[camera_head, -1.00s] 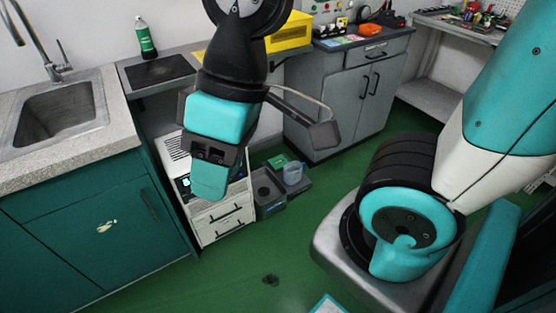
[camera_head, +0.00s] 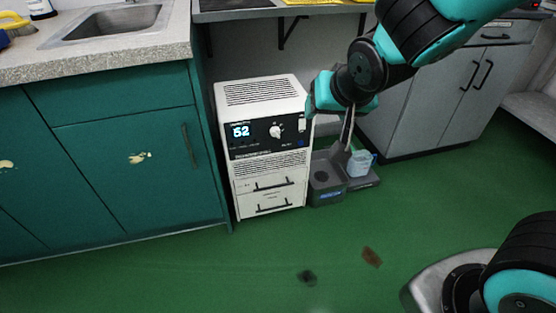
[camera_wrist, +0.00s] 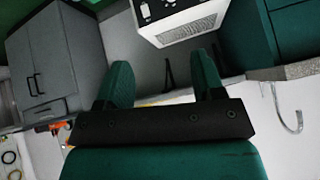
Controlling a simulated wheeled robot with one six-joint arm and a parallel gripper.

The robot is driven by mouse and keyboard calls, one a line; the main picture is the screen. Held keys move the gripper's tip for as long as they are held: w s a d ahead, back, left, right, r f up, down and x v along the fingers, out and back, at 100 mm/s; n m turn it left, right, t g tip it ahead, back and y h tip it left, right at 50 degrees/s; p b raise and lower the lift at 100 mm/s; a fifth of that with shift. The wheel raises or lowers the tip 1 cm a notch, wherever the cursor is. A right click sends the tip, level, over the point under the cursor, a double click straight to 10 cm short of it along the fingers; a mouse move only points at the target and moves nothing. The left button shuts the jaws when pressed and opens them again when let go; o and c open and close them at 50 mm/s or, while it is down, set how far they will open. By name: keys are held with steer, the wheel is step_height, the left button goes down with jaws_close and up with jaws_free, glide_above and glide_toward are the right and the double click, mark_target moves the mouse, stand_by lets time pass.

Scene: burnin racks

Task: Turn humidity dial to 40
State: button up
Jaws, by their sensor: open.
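A white humidity unit (camera_head: 265,93) stands on the green floor in the head view, beside the teal cabinet. Its black front panel has a lit display (camera_head: 241,131) reading 52 and a pale round dial (camera_head: 276,131) to the right of it. My gripper (camera_head: 322,95) is just right of the unit's upper part in the picture, apart from the dial. In the wrist view my gripper (camera_wrist: 164,78) has its two teal fingers spread, with nothing between them. The unit (camera_wrist: 185,22) shows upside down at the top there; its panel is mostly cut off.
A grey bin (camera_head: 327,180) and a clear cup (camera_head: 360,163) are right of the unit. A teal cabinet (camera_head: 130,165) is to its left, a worktop (camera_head: 235,14) above, and grey cabinets (camera_head: 430,105) at right. The green floor in front is mostly clear.

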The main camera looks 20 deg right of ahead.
steer(key=w+d+f+m+t+h+b, duration=0.1)
steer(key=w+d+f+t+b, duration=0.15)
steer(key=w+f+b, duration=0.45)
steer(key=w+d+f+t+h+b, duration=0.1)
steer(key=w+f+t+h+b, duration=0.15)
steer(key=f+b, duration=0.8)
steer(key=n+t+y+b, duration=0.3)
steer(key=t+y+b, duration=0.2)
glide_toward(277, 135)
steer(key=shift+h, duration=0.25)
steer(key=w, duration=0.9)
steer(key=shift+a+f, duration=0.15)
steer(key=shift+a, duration=0.25)
steer(key=shift+w, duration=0.45)
steer(key=c, duration=0.9)
